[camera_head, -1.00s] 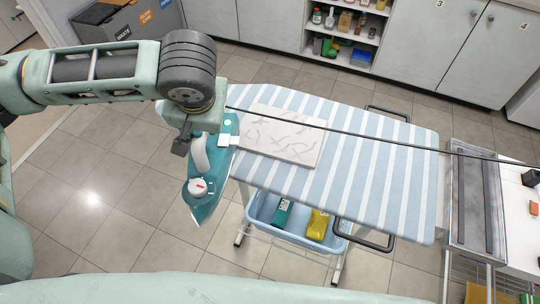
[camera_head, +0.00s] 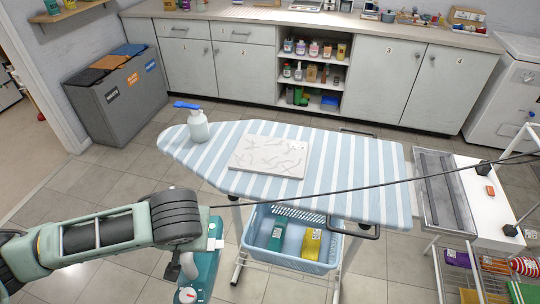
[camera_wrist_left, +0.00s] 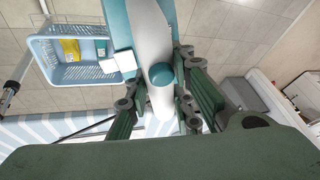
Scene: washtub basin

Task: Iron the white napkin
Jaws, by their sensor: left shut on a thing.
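The white napkin (camera_head: 268,157), marked with grey wrinkle lines, lies flat on the blue-and-white striped ironing board (camera_head: 355,185). My left gripper (camera_head: 182,262) is shut on the white handle of a teal iron (camera_head: 205,268). It holds the iron in front of the board's left part, apart from the napkin, low in the head view. In the left wrist view, the fingers (camera_wrist_left: 163,92) of my left gripper sit on both sides of the iron's handle (camera_wrist_left: 152,40). My right gripper is not in view.
A white spray bottle with a blue top (camera_head: 197,125) stands on the board's left end. A blue basket (camera_head: 290,240) with a green and a yellow item sits below the board. A dark cord (camera_head: 340,187) crosses the board. A grey sorting bin (camera_head: 115,95) stands back left.

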